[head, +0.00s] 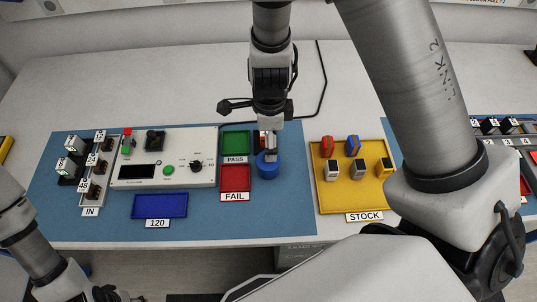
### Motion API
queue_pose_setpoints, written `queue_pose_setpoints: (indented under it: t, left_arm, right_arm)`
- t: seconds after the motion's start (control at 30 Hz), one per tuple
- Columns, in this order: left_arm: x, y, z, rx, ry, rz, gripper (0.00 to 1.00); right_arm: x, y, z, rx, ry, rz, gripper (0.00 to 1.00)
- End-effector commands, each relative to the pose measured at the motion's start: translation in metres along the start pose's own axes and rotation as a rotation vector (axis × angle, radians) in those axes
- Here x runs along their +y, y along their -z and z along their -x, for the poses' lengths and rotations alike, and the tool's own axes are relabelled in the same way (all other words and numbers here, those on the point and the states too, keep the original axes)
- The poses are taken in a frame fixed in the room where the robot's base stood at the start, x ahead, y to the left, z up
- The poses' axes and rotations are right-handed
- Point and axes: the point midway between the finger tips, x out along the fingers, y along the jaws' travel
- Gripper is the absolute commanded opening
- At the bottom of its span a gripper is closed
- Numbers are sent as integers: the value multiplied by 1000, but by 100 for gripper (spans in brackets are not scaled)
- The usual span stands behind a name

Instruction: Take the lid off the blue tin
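The blue tin (267,169) is a short round blue cylinder, upright on the blue mat, just right of the red FAIL tray. My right gripper (268,148) points down directly over it, with its fingertips at the tin's top. The gripper hides part of the top, so I cannot tell whether a lid edge or knob is between the fingers or whether they touch. My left gripper (108,294) is low at the bottom left edge, partly cut off, away from the tin.
The green PASS tray (235,139) and red FAIL tray (235,187) stand left of the tin, beside a white control panel (143,182). A yellow STOCK tray (325,200) with several parts is to the right. A blue tray (160,205) is front left. Bare mat lies before the tin.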

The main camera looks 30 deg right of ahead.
Motion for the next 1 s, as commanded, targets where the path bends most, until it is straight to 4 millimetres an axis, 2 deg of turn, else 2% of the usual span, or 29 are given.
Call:
queue_pose_setpoints:
  t: [0.03,0.27,0.5,0.77,0.87,0.9,0.93,1.0]
  left_arm:
    - [0,0,-9,1,0,0,49]
    - [0,0,-19,1,0,0,49]
    - [0,0,-40,1,0,0,49]
    - [0,1,-39,1,0,0,49]
    - [0,0,-39,1,0,0,49]
    - [0,0,-39,1,0,0,49]
    - [0,0,-39,1,0,0,49]
    - [0,0,-39,1,0,0,49]
  right_arm:
    - [0,0,-10,0,0,0,96]
    - [0,0,-38,0,-1,0,96]
    - [0,-2,-81,0,0,-1,96]
    - [0,-2,-83,0,0,0,96]
    - [0,-2,-83,0,0,0,64]
    - [0,-2,-83,0,0,0,50]
    - [0,-2,-83,0,0,0,41]
    - [0,-2,-83,0,0,0,38]
